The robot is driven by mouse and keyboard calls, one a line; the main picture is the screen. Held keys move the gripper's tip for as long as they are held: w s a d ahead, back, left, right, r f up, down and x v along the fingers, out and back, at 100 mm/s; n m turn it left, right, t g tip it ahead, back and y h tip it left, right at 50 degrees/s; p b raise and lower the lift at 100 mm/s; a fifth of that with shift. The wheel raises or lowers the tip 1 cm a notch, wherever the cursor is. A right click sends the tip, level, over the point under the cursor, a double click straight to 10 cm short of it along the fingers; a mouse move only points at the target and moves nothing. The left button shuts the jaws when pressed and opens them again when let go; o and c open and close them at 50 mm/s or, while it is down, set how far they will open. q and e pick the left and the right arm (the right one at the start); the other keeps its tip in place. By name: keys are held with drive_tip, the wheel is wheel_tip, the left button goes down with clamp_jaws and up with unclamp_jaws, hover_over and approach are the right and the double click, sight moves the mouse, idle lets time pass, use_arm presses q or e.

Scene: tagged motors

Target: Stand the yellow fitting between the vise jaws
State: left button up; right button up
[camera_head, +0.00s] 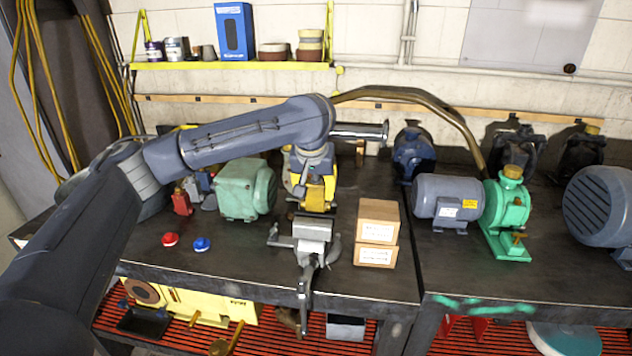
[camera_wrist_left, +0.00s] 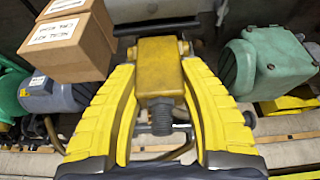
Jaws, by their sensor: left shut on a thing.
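The yellow fitting (camera_head: 316,196) is a brownish-yellow block held in my left gripper (camera_head: 315,186), just above or behind the grey vise (camera_head: 311,230) in the head view; I cannot tell which. In the left wrist view the fitting (camera_wrist_left: 160,68) sits between the yellow fingers of my left gripper (camera_wrist_left: 160,58), with a dark bolt-like end toward the camera. The vise stands at the table's front edge, its handle hanging below. Its jaw gap is hard to make out, and I see no clear contact with the fitting. My right gripper is out of view.
Two stacked cardboard boxes (camera_head: 377,232) stand close to the right of the vise. A green motor (camera_head: 244,188) stands to its left, with red (camera_head: 170,239) and blue (camera_head: 202,244) buttons in front. A grey motor (camera_head: 447,199) and green pump (camera_head: 508,215) stand farther right.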

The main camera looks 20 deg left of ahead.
sight(316, 204)
use_arm(q)
drive_tip(key=shift+f, duration=2.2)
drive_tip(key=o, duration=1.3)
drive_tip(key=shift+f, duration=0.1)
